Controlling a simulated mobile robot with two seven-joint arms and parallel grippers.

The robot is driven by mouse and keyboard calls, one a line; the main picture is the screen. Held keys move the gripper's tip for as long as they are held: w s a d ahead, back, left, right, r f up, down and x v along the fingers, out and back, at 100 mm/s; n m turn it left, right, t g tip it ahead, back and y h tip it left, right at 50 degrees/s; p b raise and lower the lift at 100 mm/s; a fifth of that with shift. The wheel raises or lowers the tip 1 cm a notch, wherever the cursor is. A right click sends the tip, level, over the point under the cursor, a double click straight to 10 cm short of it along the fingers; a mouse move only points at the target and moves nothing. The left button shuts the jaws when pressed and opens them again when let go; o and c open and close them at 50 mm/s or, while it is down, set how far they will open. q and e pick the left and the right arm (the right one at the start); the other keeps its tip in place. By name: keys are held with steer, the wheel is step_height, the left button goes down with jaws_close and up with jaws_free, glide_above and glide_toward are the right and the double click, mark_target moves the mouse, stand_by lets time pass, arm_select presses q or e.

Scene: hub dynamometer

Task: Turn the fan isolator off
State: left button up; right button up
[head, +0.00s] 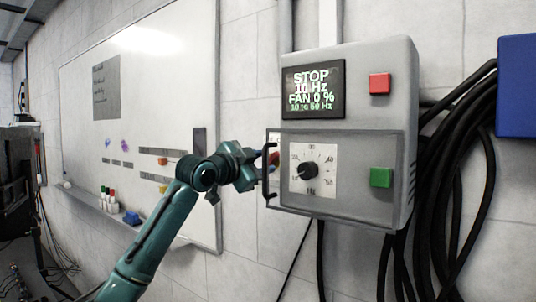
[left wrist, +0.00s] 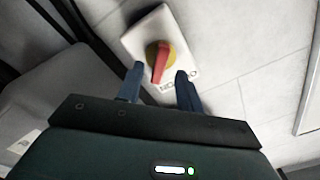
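The fan isolator (left wrist: 160,61) has a red handle on a yellow disc, mounted on a white plate on the wall. In the left wrist view its handle runs nearly up and down the picture. In the head view only a bit of its red (head: 274,158) shows, at the left edge of the control box, partly hidden. My left gripper (left wrist: 159,71) is open, with one finger on each side of the handle; I cannot tell whether they touch it. In the head view this gripper (head: 262,165) is at the box's left edge. My right gripper is not in view.
The grey control box (head: 350,55) has a display reading STOP, 10 Hz, FAN 0 %, a red button (head: 380,83), a green button (head: 381,177) and a black dial (head: 308,170). A black handle (head: 267,172) stands at its left edge. Black cables (head: 450,190) hang right; a whiteboard (head: 130,90) is left.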

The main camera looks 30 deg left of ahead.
arm_select(q)
steer(key=w, duration=0.3)
steer(key=shift+d+p, duration=0.15)
steer(key=shift+p, duration=0.2)
jaws_close()
